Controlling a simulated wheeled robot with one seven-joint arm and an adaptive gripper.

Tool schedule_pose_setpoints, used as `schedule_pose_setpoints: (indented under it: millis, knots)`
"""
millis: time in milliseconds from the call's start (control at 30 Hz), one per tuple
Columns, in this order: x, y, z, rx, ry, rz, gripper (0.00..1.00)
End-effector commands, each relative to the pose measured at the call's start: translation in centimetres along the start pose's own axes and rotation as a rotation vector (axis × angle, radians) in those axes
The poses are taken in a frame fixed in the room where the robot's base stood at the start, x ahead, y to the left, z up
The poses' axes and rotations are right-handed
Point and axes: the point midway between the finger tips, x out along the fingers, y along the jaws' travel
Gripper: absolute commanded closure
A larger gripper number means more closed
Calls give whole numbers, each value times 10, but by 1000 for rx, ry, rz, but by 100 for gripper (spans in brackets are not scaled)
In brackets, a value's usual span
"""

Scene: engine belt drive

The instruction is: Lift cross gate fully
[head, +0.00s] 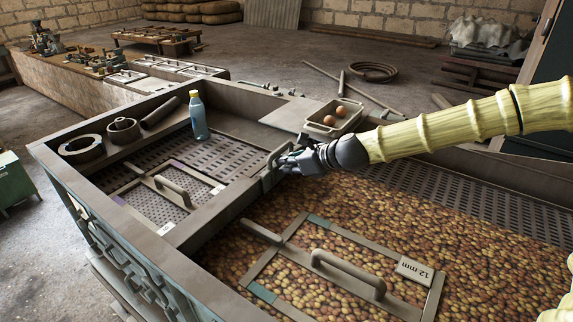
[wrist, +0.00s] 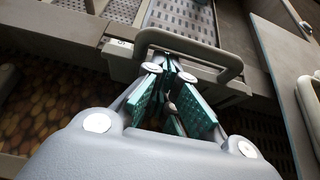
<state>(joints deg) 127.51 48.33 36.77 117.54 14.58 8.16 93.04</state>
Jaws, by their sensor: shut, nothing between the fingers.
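The cross gate (head: 268,182) looks like the grey plate with an upright handle (head: 279,155), set in the divider between the two bins. It looks low in the divider, though my gripper hides part of it. In the wrist view the gate handle (wrist: 196,42) is a grey loop arching around the tips of my gripper (wrist: 171,66). My gripper (head: 287,161) is shut, with its green-padded fingers together and nothing between them. Its fingertips are at the handle's opening; I cannot tell whether they touch the bar.
The right bin holds many brown round pieces (head: 345,205) and a framed screen with a handle marked 12 mm (head: 348,274). The left bin has a perforated floor (head: 222,158) and a smaller handled screen (head: 172,190). A blue bottle (head: 199,119) and a tray (head: 331,120) stand nearby.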

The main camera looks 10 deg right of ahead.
Motion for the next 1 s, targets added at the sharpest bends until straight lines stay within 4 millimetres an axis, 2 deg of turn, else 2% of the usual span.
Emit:
schedule_pose_setpoints:
  millis: [267, 700, 1000]
  knots:
    - [0, 0, 0, 0, 1, 0, 100]
    - [-28, 2, 51, -2, -1, 2, 100]
    - [-31, 1, 55, -2, -3, 2, 100]
